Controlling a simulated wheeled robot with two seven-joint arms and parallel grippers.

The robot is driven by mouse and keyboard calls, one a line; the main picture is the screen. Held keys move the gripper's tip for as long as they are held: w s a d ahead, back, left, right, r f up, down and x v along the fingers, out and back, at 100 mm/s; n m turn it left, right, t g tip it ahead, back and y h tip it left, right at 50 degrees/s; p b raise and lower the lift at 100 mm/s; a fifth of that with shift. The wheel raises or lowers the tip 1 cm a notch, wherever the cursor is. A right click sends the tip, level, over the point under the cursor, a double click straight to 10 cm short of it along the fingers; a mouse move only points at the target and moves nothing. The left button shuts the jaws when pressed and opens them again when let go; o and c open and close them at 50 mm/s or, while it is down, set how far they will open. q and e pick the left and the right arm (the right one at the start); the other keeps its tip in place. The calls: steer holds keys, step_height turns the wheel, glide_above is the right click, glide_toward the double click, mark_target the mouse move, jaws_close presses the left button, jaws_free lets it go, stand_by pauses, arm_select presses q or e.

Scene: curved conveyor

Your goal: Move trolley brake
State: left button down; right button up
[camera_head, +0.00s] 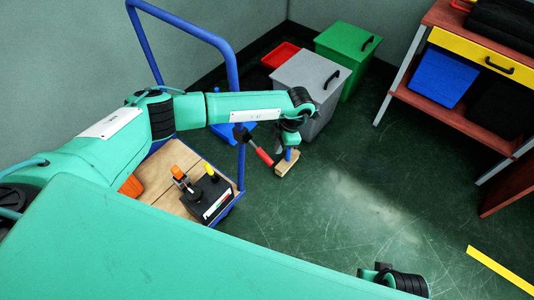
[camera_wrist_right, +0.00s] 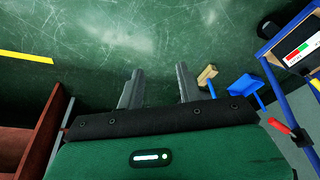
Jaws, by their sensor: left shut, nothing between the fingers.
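The trolley has a blue tube frame (camera_head: 222,48) and a wooden deck (camera_head: 165,178). A lever with a red grip (camera_head: 263,156) sticks out from the frame's right post. It also shows in the right wrist view (camera_wrist_right: 279,126). I cannot tell for sure which part is the brake. A small wooden block with a blue piece (camera_head: 287,165) is right of the lever; it also shows in the right wrist view (camera_wrist_right: 206,75). My left gripper (camera_head: 290,139) is shut and empty, right of the red grip and just above the block. My right gripper (camera_wrist_right: 158,88) is open and empty over the floor.
A black box with a yellow knob (camera_head: 211,193) sits on the deck. Grey (camera_head: 312,84) and green (camera_head: 347,50) bins stand behind. A red bench (camera_head: 452,108) with a blue bin (camera_head: 443,76) is at right. Open floor lies in the middle, with a yellow line (camera_head: 500,268).

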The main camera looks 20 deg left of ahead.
arm_select(q)
steer(key=v, duration=1.3)
steer(key=shift+r+p, duration=0.35)
steer(key=shift+r, duration=0.05)
arm_select(e)
steer(key=v, duration=0.3)
steer(key=w+v, duration=0.1)
steer(key=v, duration=0.1)
steer(key=shift+r, duration=0.55)
arm_select(q)
steer(key=shift+d, duration=0.1)
